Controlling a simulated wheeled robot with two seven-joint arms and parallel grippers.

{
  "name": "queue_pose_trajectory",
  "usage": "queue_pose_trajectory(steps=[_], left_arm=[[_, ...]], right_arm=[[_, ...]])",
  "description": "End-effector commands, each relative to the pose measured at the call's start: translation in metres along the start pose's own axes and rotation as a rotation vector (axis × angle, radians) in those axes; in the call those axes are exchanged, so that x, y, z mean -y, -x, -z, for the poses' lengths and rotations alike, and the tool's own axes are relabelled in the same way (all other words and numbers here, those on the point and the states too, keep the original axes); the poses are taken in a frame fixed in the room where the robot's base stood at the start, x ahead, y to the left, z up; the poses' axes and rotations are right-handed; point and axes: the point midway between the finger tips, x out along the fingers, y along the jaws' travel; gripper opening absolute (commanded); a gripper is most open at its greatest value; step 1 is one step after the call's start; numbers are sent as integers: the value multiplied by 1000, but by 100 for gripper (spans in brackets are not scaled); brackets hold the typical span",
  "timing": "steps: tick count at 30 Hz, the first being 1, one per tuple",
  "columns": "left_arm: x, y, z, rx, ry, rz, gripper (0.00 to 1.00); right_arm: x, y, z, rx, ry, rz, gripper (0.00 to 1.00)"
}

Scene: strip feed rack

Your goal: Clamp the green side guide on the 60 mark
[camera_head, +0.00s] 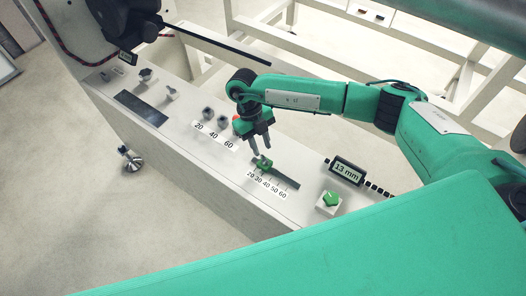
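The green side guide (263,166) sits on the dark slot (285,180) in the pale panel, near the low end of its scale (267,185), around the 20 to 30 marks. The scale reads 20, 30, 40, 50, 60, with 60 at the right end. A small grey piece shows on top of the guide. My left gripper is not in view.
A display (347,171) reads 13 mm. A dark bar (215,43) spans above the panel.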

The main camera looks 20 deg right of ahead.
Motion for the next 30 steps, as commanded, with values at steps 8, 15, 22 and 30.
queue_pose_trajectory(steps=[8,15,22,30], left_arm=[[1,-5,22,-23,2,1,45],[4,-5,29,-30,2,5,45],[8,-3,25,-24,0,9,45],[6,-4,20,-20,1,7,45]], right_arm=[[0,64,-2,6,1,0,29],[0,96,-1,3,-1,0,29],[0,103,0,1,0,0,29],[0,102,0,2,0,0,29]])
